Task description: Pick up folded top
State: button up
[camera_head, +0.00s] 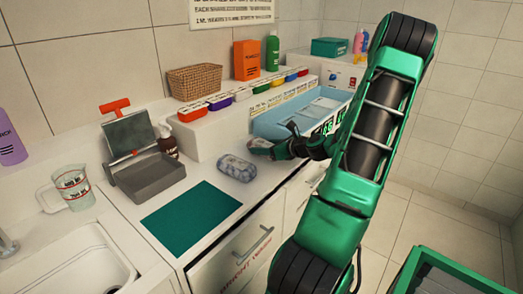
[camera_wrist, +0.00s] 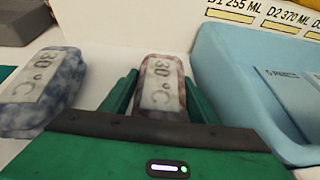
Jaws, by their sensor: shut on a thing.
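A folded reddish-grey cloth bundle with a "30 °C" label (camera_wrist: 161,84) lies between my gripper's green fingers in the wrist view. It also shows at the gripper's tip in the head view (camera_head: 259,144), partly hidden by the gripper. My gripper (camera_wrist: 161,95) is shut on this bundle, close to the white counter. In the head view my gripper (camera_head: 276,147) reaches in from the right. A second folded bundle, blue-grey with a "30 °C" label (camera_wrist: 43,90), lies left of the gripper, apart from it; the head view shows it too (camera_head: 237,168). Which bundle is the top I cannot tell.
A light blue divided tray (camera_head: 268,122) stands just right of and behind the gripper. A white shelf with several coloured boxes (camera_head: 205,133) is behind. A teal mat (camera_head: 191,217), a grey scale-like device (camera_head: 145,170) and a measuring jug (camera_head: 73,190) are to the left.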

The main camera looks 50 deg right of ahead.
aim_at(264, 144)
notch_tip(264, 144, up, 4)
jog(key=shift+r, duration=0.25)
jog(key=s+a+r, duration=0.1)
jog(key=a+r, duration=0.5)
jog(key=a, duration=0.5)
jog(key=shift+s+a+r, duration=0.25)
jog(key=shift+s+a, duration=0.05)
